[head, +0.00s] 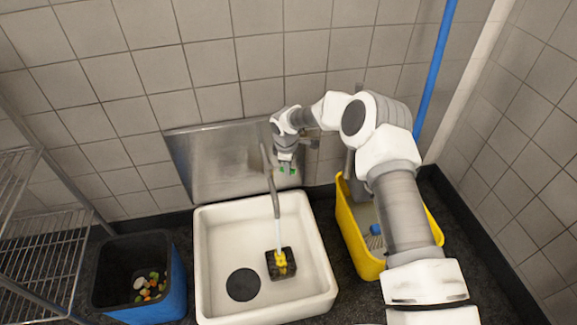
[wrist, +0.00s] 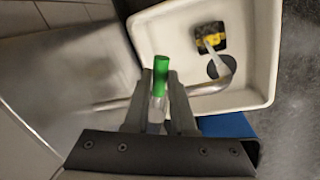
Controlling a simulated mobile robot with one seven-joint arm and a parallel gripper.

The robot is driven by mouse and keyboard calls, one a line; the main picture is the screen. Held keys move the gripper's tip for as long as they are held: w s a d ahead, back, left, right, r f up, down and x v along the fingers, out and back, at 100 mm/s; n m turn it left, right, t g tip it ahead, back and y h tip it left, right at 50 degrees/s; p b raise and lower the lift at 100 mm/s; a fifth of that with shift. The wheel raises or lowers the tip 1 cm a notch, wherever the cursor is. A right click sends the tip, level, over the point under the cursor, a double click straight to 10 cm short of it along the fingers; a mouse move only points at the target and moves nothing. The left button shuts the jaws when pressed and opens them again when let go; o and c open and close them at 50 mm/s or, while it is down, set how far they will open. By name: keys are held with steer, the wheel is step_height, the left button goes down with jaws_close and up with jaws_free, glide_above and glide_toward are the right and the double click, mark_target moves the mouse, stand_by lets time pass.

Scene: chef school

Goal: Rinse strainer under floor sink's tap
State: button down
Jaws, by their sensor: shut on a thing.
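A dark square strainer with a yellow part (head: 281,263) lies in the white floor sink (head: 213,240); it also shows in the wrist view (wrist: 211,38). The grey tap spout (head: 272,190) reaches out over the sink, and a pale stream of water (head: 279,233) falls from it onto the strainer. My gripper (head: 286,162) is at the back of the sink by the wall, beside the tap. In the wrist view its fingers (wrist: 158,92) are shut on a green-tipped tap handle (wrist: 161,66). The handle's base is mostly hidden by the fingers.
A dark round drain (head: 243,284) is left of the strainer. A blue bin (head: 150,300) with scraps stands left of the sink, beside a wire rack (head: 35,235). A yellow bucket (head: 365,262) stands right. A metal splash plate (head: 225,165) covers the wall behind.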

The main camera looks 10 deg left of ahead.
steer(key=c, duration=0.8)
jaws_free()
steer(key=shift+o, duration=0.2)
steer(key=s+r+p, duration=0.3)
steer(key=r+p, duration=0.1)
steer(key=r, duration=1.3)
steer(key=shift+s, duration=0.15)
steer(key=shift+d, duration=0.1)
